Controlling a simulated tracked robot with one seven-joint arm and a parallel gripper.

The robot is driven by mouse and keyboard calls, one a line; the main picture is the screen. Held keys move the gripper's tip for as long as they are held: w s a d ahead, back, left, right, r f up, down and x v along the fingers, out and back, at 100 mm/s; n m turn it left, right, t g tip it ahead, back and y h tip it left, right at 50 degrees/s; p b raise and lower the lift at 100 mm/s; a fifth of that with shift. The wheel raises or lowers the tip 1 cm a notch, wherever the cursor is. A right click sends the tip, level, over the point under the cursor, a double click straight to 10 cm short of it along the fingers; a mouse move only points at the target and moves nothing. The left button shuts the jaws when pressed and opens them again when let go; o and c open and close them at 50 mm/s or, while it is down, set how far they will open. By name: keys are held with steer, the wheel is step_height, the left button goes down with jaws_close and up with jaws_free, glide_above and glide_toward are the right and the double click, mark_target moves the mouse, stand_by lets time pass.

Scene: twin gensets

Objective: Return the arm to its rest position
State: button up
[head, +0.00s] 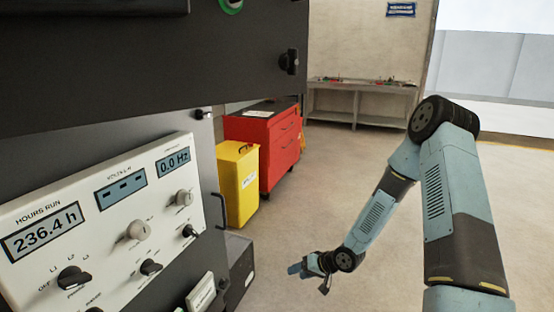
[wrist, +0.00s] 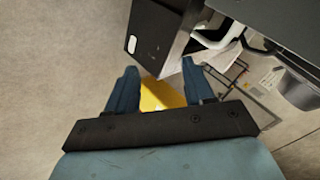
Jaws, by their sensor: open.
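My arm (head: 440,200) rises at the right of the head view, bends at a high elbow and reaches down and left. My gripper (head: 295,269) is at its end, in front of the control panel's right edge and apart from it. In the wrist view my gripper (wrist: 160,88) shows two blue fingers spread wide. Nothing is held between them. A yellow surface shows beyond the gap.
A white control panel (head: 110,220) with knobs and displays fills the left. A yellow bin (head: 238,185) and a red tool cabinet (head: 265,150) stand behind. A workbench (head: 360,100) is at the back. The floor (head: 340,180) in the middle is clear.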

steer(key=w+d+r+n+t+h, duration=0.1)
steer(key=w+d+r+h, duration=0.1)
steer(key=d+r+h, duration=0.65)
steer(key=s+d+r, duration=0.2)
steer(key=d+r, duration=0.1)
steer(key=r, duration=0.7)
steer(key=s+d+r, duration=0.3)
steer(key=d+r, duration=0.1)
steer(key=r, duration=0.6)
steer(key=s+r+m, duration=0.1)
steer(key=s+r, duration=0.8)
steer(key=s, duration=0.3)
steer(key=s+r+m, duration=0.1)
steer(key=s+r, duration=0.8)
steer(key=s, duration=0.4)
steer(key=shift+s+r, duration=0.15)
steer(key=shift+s, duration=0.1)
steer(key=shift+c, duration=0.8)
steer(key=shift+a, duration=0.1)
